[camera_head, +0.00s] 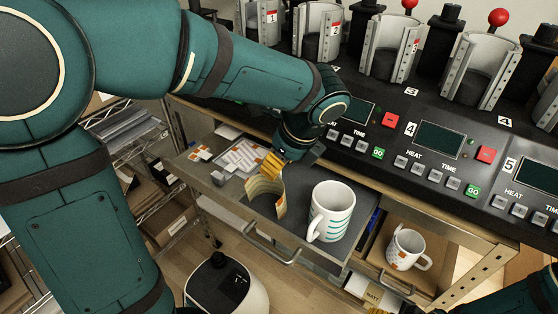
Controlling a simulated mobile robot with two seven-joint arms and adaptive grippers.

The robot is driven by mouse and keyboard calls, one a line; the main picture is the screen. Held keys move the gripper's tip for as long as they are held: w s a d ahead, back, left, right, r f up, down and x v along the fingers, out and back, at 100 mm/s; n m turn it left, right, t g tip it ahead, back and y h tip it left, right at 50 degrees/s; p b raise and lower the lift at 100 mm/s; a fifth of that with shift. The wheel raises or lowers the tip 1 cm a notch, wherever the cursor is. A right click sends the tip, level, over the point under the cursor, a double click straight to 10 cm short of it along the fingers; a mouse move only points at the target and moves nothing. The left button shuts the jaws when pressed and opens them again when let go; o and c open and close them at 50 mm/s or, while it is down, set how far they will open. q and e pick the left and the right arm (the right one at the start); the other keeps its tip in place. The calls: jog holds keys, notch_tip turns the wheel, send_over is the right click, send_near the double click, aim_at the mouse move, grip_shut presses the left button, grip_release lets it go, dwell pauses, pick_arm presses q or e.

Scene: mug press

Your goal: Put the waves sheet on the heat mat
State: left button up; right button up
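A curved, beige-gold sheet (265,197) stands on edge in the open drawer. No wave print shows on its visible side, so I cannot tell if it is the waves sheet or the heat mat. My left gripper (272,166) is above it, with yellow fingers pointing down at its top edge. Whether they are closed on it is not clear. A white mug (331,207) with teal wave lines stands upright just right of the sheet. My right arm shows only at the bottom right corner; its gripper is out of view.
The drawer (235,209) also holds small printed sheets (241,156) at its back left. Another mug (405,249) with an orange pattern stands lower right. The press console (400,135) with several numbered presses runs behind. A wire shelf (125,130) stands left.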

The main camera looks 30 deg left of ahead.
pick_arm(q)
jog(key=p+v, duration=0.4)
jog(key=v, duration=0.8)
jog(key=shift+r, duration=0.2)
